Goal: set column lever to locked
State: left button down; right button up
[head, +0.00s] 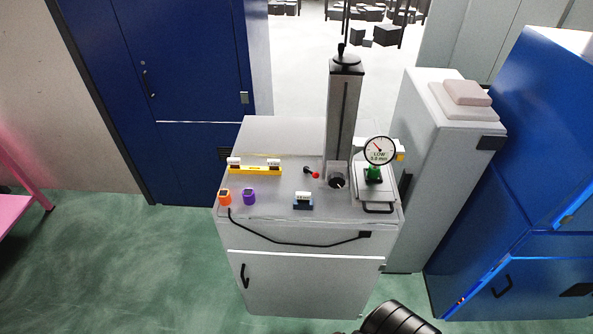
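A tall grey column (341,120) stands at the back of a grey cabinet top (275,195). A small black lever with a red knob (315,174) shows just left of the column's foot. It points down and to the right in the picture. No lock marking can be read, so I cannot tell which setting it is in. Neither gripper shows. A dark piece of my arm is at the bottom edge, well apart from the lever.
A grey cabinet (440,150) stands close on the right.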

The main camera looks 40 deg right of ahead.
aim_at(316, 175)
jog(key=i, duration=0.95)
jog(key=z, duration=0.2)
